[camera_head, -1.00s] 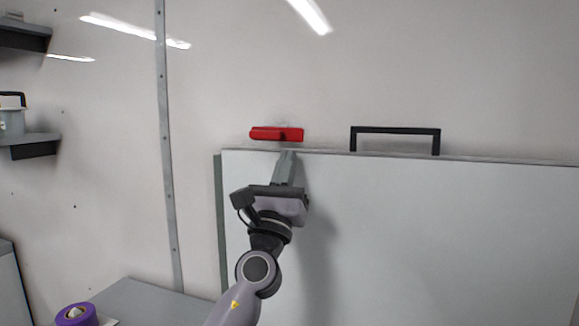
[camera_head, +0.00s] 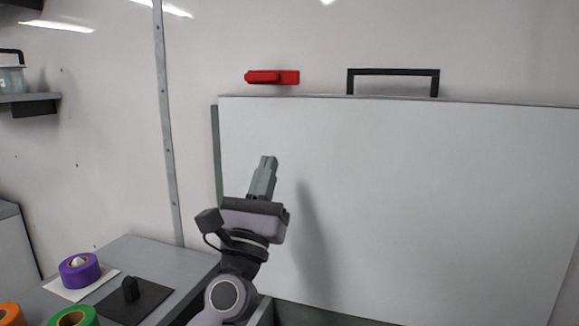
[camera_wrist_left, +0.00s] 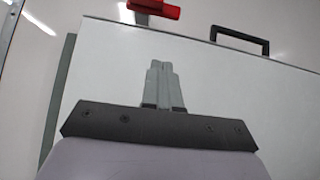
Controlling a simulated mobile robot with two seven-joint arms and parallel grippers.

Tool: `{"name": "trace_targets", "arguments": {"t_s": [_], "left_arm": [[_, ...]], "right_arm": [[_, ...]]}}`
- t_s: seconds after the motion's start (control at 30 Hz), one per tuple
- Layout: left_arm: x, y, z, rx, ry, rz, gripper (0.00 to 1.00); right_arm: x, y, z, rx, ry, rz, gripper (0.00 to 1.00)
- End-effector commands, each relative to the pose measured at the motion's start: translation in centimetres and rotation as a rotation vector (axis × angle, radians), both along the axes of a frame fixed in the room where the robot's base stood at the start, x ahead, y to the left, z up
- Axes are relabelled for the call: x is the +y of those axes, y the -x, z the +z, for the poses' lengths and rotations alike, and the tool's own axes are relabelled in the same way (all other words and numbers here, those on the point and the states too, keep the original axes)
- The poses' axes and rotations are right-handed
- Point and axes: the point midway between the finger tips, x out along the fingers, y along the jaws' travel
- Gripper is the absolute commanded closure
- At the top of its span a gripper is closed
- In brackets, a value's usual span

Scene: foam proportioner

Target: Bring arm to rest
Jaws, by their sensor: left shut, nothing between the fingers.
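My left gripper (camera_head: 266,163) is shut and empty in the head view, raised in front of the white panel and pointing up. In the left wrist view its fingers (camera_wrist_left: 161,66) are together with nothing between them. The red handle (camera_head: 272,77) is on the wall above the panel's top left edge, well above my gripper and apart from it. It also shows at the top of the left wrist view (camera_wrist_left: 154,8). My right gripper is in neither view.
The large white panel (camera_head: 420,190) with a black handle (camera_head: 393,72) on top fills the right side. At lower left, a grey worktop (camera_head: 140,256) holds a purple tape roll (camera_head: 79,269), a green roll (camera_head: 74,317), an orange roll (camera_head: 10,314) and a black plate with a knob (camera_head: 131,290).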

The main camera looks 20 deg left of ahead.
Motion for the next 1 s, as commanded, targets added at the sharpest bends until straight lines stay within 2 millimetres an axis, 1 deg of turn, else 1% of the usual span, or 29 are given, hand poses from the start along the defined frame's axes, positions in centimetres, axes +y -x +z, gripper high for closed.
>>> {"name": "trace_targets", "arguments": {"t_s": [0.1, 0.17, 0.27, 0.37, 0.4, 0.43, 0.47, 0.5, 0.57, 0.6, 0.67, 0.7, 0.77, 0.8, 0.87, 0.9, 0.97, 1.0], "left_arm": [[0.0, 0.1, -0.3, 0.007, 0.007, -0.006, 1.00], [0.1, -0.1, -1.0, 0.027, 0.033, -0.028, 1.00], [0.5, -0.5, -3.9, 0.111, 0.152, -0.119, 1.00], [1.1, -0.7, -8.8, 0.245, 0.373, -0.261, 1.00], [1.4, -0.5, -11.1, 0.304, 0.485, -0.320, 1.00], [1.5, -0.3, -12.9, 0.348, 0.571, -0.361, 1.00], [1.7, 0.0, -14.7, 0.390, 0.662, -0.400, 1.00], [1.8, 0.5, -17.0, 0.442, 0.784, -0.446, 1.00], [2.0, 1.5, -20.4, 0.514, 0.974, -0.502, 1.00], [2.1, 2.3, -22.7, 0.557, 1.106, -0.533, 1.00], [2.2, 3.9, -26.0, 0.613, 1.307, -0.568, 1.00], [2.3, 5.1, -28.0, 0.642, 1.444, -0.582, 1.00], [2.3, 7.0, -31.0, 0.676, 1.656, -0.592, 1.00], [2.3, 8.5, -32.9, 0.690, 1.800, -0.589, 1.00], [2.2, 11.0, -35.6, 0.698, 2.018, -0.572, 1.00], [2.1, 12.7, -37.2, 0.691, 2.162, -0.551, 1.00], [2.0, 15.4, -39.3, 0.665, 2.373, -0.508, 1.00], [1.9, 17.0, -40.5, 0.637, 2.502, -0.475, 1.00]], "right_arm": [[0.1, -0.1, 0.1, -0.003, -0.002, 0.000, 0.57], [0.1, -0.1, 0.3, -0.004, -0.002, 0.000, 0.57], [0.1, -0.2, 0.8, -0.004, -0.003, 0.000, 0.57], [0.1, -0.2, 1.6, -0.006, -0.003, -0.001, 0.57], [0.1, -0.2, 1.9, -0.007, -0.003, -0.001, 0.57], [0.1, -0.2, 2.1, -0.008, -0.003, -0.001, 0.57], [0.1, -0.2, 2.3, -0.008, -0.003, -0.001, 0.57], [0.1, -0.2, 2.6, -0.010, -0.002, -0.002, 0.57], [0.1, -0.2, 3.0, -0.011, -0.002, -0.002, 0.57], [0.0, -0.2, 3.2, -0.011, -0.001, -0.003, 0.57], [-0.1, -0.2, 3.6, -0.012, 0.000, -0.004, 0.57], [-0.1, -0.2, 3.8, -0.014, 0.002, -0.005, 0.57], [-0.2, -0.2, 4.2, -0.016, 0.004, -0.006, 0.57], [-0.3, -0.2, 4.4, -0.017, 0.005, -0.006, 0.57], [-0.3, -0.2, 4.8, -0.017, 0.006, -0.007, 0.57], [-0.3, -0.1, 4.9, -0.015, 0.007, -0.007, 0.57], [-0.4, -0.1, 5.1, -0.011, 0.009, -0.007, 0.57], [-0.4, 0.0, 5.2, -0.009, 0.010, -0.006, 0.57]]}}
